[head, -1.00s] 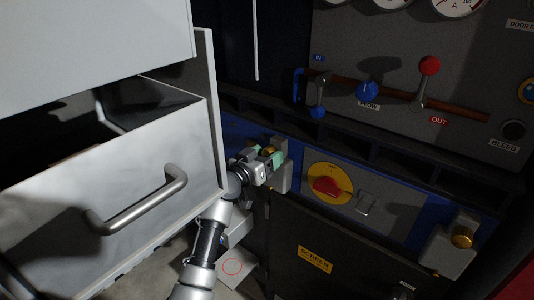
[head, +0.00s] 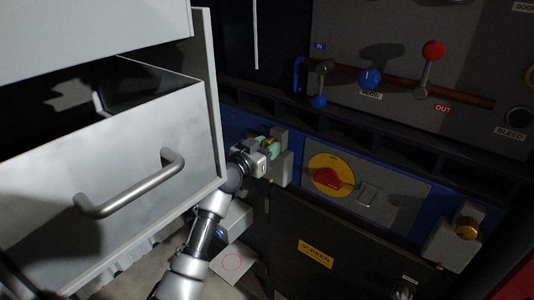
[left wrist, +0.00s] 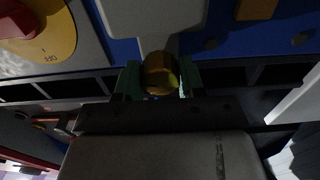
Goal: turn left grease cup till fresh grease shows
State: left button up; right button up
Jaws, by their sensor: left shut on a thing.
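The left grease cup shows as a small brass cap (head: 267,140) on a grey block left of the rotary switch. In the left wrist view the brass cup (left wrist: 158,70) sits between two green-padded fingertips, below a pale grey housing (left wrist: 150,18). My left gripper (head: 269,149) is shut on this cup; its fingers hide part of the cup's sides. It also shows in the left wrist view (left wrist: 158,82). I cannot make out fresh grease around the cup. The right grease cup (head: 467,228) is brass, on a grey block at the lower right. My right gripper is out of view.
An open grey drawer (head: 130,170) with a bar handle (head: 135,190) stands close left of my left arm. A red switch on a yellow disc (head: 328,178) sits right of the gripper. Levers with red and blue knobs (head: 433,50) stand above, over a dark slotted ledge.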

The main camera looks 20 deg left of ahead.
pick_arm(q)
jog(key=shift+a+f+m+b, duration=0.15)
jog(key=shift+m+b, duration=0.45)
jog(key=shift+m, duration=0.9)
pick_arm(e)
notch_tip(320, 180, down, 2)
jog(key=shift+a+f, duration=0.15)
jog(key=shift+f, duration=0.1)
pick_arm(q)
jog(key=o, duration=0.9)
jog(key=shift+o, duration=0.2)
jog(key=b+v, duration=0.2)
jog(key=v, duration=0.8)
jog(key=shift+s, duration=0.4)
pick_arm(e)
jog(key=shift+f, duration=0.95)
